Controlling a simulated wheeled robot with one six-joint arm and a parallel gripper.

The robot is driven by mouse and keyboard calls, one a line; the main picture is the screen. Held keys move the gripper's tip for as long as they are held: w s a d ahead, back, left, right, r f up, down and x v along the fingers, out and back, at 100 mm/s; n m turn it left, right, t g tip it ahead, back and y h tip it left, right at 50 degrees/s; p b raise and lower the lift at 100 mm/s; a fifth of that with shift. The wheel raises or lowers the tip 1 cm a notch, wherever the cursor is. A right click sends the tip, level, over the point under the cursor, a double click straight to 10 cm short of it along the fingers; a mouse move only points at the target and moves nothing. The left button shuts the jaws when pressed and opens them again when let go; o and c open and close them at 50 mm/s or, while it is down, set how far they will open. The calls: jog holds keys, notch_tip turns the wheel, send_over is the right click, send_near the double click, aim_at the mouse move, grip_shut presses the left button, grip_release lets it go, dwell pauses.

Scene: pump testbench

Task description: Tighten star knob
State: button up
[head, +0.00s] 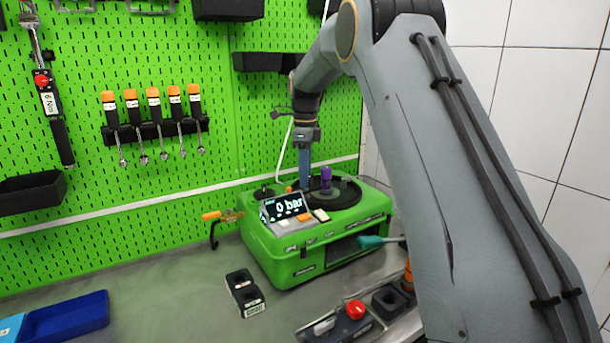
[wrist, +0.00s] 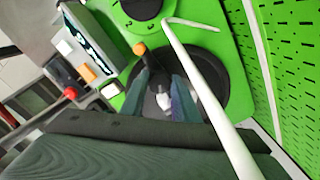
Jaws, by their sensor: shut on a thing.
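The green pump testbench (head: 330,262) stands on the bench against the pegboard, with a round black plate (head: 348,194) on top. My gripper (head: 304,186) points down at this plate, just behind the display. In the wrist view my gripper (wrist: 162,84) has its two blue-grey fingers over the black plate (wrist: 218,92), close about a small pale piece (wrist: 163,101). The piece may be the star knob, but the fingers hide most of its shape. A purple cylinder (head: 326,180) stands upright on the plate, just right of my gripper in the head view.
The display (head: 284,208) reads 0 bar. A white hose (wrist: 205,85) runs close beside my gripper. A black round fitting (head: 263,192) sits at the testbench's left rear. A teal-handled tool (head: 372,242) lies at its front. The bench to the left is mostly clear.

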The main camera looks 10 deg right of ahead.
jog(key=shift+r+m, duration=0.1)
jog(key=shift+m, duration=0.2)
jog(key=o, duration=1)
jog(key=shift+o, duration=0.2)
notch_tip(320, 180, up, 8)
jog(key=b, duration=0.2)
jog(key=shift+b, duration=0.35)
jog(key=shift+s+f, duration=0.1)
jog(key=shift+f, duration=0.1)
